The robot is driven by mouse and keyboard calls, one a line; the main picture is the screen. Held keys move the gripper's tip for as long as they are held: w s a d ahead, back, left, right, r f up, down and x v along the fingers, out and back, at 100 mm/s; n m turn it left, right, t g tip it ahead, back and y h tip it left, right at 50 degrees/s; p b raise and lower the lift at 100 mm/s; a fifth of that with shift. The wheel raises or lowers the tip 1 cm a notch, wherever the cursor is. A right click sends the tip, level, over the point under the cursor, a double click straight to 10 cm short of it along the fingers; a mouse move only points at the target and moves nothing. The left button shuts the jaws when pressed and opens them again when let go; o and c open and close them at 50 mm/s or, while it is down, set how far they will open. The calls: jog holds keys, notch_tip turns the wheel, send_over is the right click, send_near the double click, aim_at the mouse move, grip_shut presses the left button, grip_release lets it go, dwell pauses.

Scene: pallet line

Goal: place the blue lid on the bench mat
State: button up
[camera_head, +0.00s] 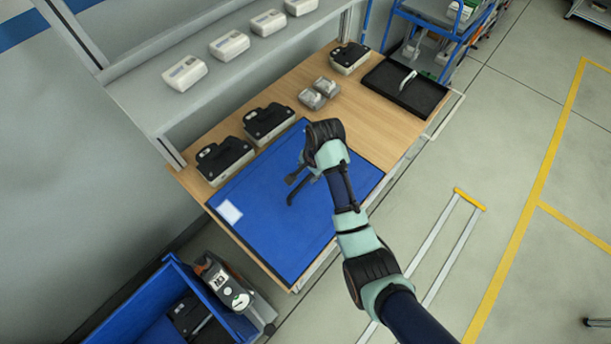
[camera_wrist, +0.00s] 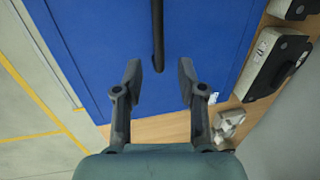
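A large flat blue sheet, which looks like the bench mat (camera_head: 265,235), covers the near part of the wooden bench; it fills most of the wrist view (camera_wrist: 100,60). A white label (camera_head: 229,211) lies at its left corner. I cannot make out a separate blue lid against this blue surface. My gripper (camera_head: 290,190) is over the middle of the blue area. In the wrist view my gripper (camera_wrist: 159,66) has its two fingers spread apart with nothing held between them. A thin dark bar (camera_wrist: 157,30) runs from the top edge to between the fingertips; I cannot tell what it is.
Two black cases (camera_head: 224,158) (camera_head: 268,121) line the bench's back edge. Small grey parts (camera_head: 318,94), another case (camera_head: 349,57) and a black tray (camera_head: 404,86) sit farther right. A shelf (camera_head: 230,70) overhangs behind. A blue crate (camera_head: 150,300) stands lower left.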

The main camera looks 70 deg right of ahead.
jog(key=v, duration=0.3)
dwell(0.4)
